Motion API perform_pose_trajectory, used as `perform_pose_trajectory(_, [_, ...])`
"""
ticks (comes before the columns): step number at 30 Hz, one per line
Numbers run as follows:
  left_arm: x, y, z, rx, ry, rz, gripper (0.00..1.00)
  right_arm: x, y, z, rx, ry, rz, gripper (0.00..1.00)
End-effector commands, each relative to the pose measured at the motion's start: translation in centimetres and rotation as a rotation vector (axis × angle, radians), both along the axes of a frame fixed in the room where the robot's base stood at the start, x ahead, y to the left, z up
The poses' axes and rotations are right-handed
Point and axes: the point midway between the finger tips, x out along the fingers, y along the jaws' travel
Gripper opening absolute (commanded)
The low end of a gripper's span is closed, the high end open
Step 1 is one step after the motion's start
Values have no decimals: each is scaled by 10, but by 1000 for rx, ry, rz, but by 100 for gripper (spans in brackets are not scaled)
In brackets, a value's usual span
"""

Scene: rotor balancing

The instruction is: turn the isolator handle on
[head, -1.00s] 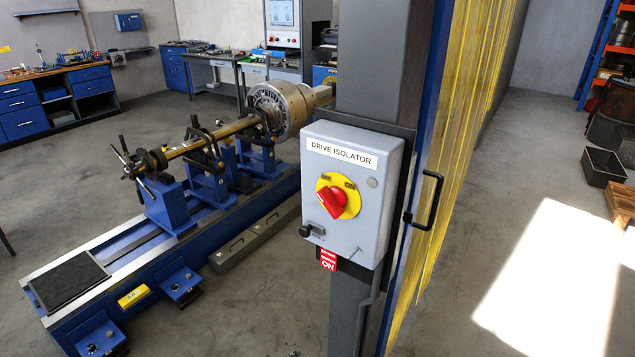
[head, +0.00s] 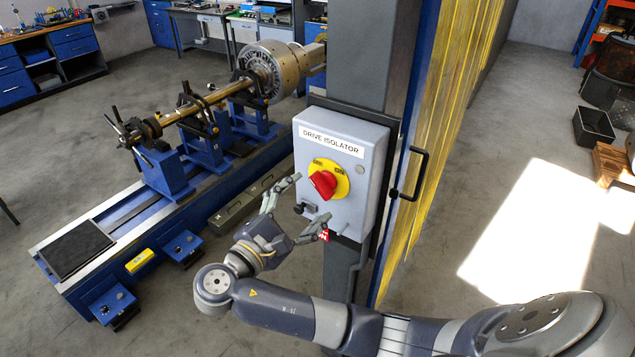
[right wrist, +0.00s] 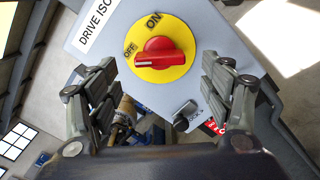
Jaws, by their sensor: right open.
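The drive isolator (head: 370,170) is a pale grey box on a dark post, with a yellow disc bearing OFF and ON labels. Its red handle (head: 322,184) sits on the disc; in the right wrist view the handle (right wrist: 160,58) has a white mark at its left end, close to OFF. My right gripper (head: 312,197) is open and empty, in front of the box and below the handle in the head view. In the right wrist view its fingers stand apart on either side of the handle, with no visible contact. My left gripper is not in view.
A small dark latch (right wrist: 184,114) and a red tag (right wrist: 213,127) sit below the disc. A black pull handle (head: 416,175) and yellow strip curtain (head: 445,120) stand right of the post. The blue balancing machine (head: 150,215) is behind, to the left.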

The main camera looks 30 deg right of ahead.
Motion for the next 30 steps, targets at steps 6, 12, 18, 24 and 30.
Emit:
perform_pose_trajectory(6, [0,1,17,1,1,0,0,14,-34,3,-2,2,-1,73])
perform_pose_trajectory(12, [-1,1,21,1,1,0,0,20,-47,0,0,2,-1,73])
perform_pose_trajectory(18, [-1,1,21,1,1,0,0,20,-48,-1,0,1,1,73])
perform_pose_trajectory(24, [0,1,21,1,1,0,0,20,-48,-1,0,1,1,46])
perform_pose_trajectory(30, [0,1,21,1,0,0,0,20,-48,-1,1,1,0,29])
